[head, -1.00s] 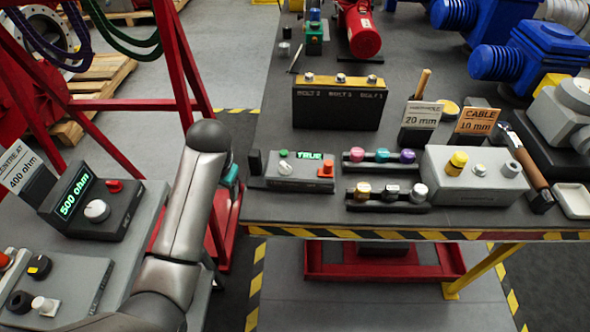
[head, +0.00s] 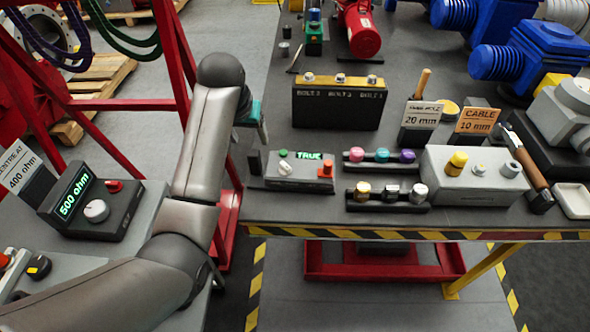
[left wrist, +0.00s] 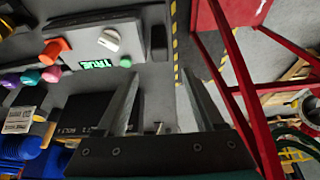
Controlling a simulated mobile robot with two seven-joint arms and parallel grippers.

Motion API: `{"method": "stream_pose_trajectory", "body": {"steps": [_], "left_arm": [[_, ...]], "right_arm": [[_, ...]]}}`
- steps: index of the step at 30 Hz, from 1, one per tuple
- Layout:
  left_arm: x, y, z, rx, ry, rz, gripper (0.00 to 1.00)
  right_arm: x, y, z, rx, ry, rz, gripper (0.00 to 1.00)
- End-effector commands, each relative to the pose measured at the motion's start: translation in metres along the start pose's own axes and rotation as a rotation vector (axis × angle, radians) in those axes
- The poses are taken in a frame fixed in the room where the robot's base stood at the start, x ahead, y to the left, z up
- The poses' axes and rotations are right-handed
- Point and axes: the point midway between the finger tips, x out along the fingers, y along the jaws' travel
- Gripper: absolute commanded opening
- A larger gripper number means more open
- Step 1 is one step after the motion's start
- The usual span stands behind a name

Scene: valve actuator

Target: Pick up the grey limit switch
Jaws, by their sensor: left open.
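I cannot identify the grey limit switch with certainty. A small dark grey cylinder (head: 284,49) stands at the far left of the dark table in the head view, near a green block (head: 314,42) with a knob. My left gripper (left wrist: 161,74) is open and empty in the left wrist view, with bare dark table between its fingers. In the head view its teal part shows over the table's left edge, left of the black bolt block (head: 337,106); its fingertips are hard to make out. My right gripper is out of view.
A grey box reading TRUE (head: 300,172) stands at the table's front left. The bolt block also shows in the left wrist view (left wrist: 85,113). Red frame posts (head: 182,60) rise left of the table.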

Motion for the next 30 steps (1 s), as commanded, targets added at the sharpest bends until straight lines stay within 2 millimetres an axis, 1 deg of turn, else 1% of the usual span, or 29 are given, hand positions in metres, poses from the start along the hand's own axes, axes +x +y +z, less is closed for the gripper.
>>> {"method": "stream_pose_trajectory", "body": {"steps": [4, 8, 12, 16, 23, 26, 30], "left_arm": [[0.011, -0.001, 0.004, 0.0, -0.003, -0.001, 0.7], [0.032, -0.001, 0.011, 0.0, -0.005, -0.001, 0.7], [0.046, -0.001, 0.01, 0.0, -0.002, -0.001, 0.7], [0.053, -0.001, 0.01, 0.0, -0.001, -0.001, 0.7], [0.054, -0.001, 0.01, 0.0, 0.001, 0.0, 0.7], [0.054, -0.001, 0.01, 0.0, 0.0, 0.0, 0.61], [0.054, -0.001, 0.01, 0.001, 0.0, 0.0, 0.45]], "right_arm": [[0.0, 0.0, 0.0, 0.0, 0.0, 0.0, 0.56], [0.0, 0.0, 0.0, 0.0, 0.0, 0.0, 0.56], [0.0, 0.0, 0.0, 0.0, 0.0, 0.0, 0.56], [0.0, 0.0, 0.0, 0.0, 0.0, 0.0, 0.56], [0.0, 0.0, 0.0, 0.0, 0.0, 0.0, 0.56], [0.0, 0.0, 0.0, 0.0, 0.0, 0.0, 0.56], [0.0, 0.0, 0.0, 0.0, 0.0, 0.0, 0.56]]}}
